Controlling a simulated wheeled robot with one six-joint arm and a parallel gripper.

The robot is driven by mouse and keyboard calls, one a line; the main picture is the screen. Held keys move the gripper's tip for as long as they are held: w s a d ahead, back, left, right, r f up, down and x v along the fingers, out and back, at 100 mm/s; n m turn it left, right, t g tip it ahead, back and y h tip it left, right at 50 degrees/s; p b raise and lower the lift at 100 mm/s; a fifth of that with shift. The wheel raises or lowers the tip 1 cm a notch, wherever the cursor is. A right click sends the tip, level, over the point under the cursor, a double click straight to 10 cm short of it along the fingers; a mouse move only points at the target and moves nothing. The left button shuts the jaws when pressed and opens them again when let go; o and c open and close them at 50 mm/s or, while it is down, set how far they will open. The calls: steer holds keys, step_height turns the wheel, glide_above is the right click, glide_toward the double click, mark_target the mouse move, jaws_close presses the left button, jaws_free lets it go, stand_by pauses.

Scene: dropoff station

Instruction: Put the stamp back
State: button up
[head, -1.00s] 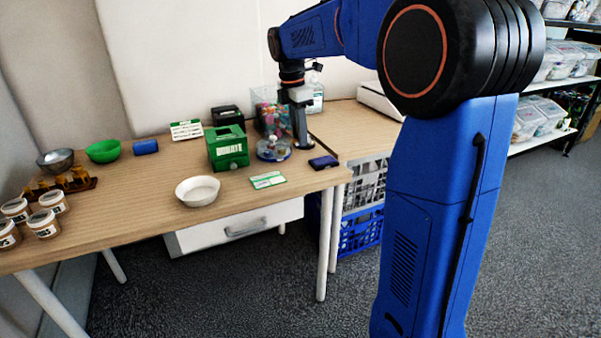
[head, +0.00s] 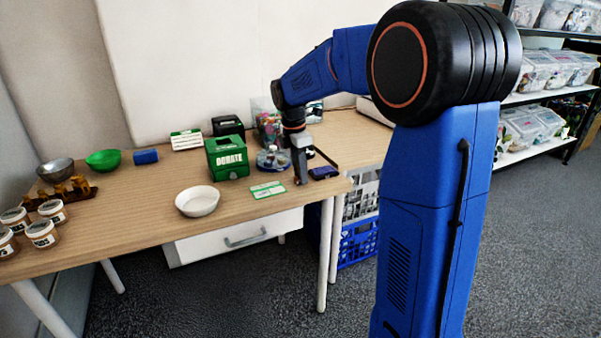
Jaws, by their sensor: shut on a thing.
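My gripper (head: 299,177) is low over the front right of the wooden table, just left of a dark blue flat pad (head: 323,172). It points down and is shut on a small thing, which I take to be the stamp. The fingers hide most of it, and I cannot tell whether it touches the table. A round blue-rimmed stand (head: 273,160) with small items on it is behind and left of my gripper. A green and white card (head: 268,190) lies to the left.
A green donation box (head: 227,160), a white bowl (head: 197,201) and a clear bin of colourful items (head: 266,125) stand nearby. Several lidded jars (head: 42,233) are at the far left. The table (head: 130,215) is bare at centre left.

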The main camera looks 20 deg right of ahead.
mark_target(297, 178)
steer(key=o, duration=0.8)
steer(key=shift+f, duration=0.15)
steer(key=shift+o, duration=0.2)
step_height(297, 178, up, 11)
steer(key=a, duration=0.1)
steer(key=s+a+r+m+t, duration=0.15)
steer(key=s+m, duration=0.25)
steer(key=s, duration=0.5)
steer(key=s+a+f+m+t, duration=0.1)
steer(key=s+f+m, duration=0.3)
steer(key=s, duration=0.4)
steer(key=s+a+f+m+t+y, duration=0.1)
steer(key=s+f+m, duration=0.4)
steer(key=s, duration=0.4)
steer(key=s+a+f+m+t, duration=0.1)
steer(key=s+f+m, duration=0.3)
steer(key=s, duration=0.4)
steer(key=shift+s+a+f+m, duration=0.35)
steer(key=shift+m, duration=0.15)
steer(key=shift+t, duration=0.25)
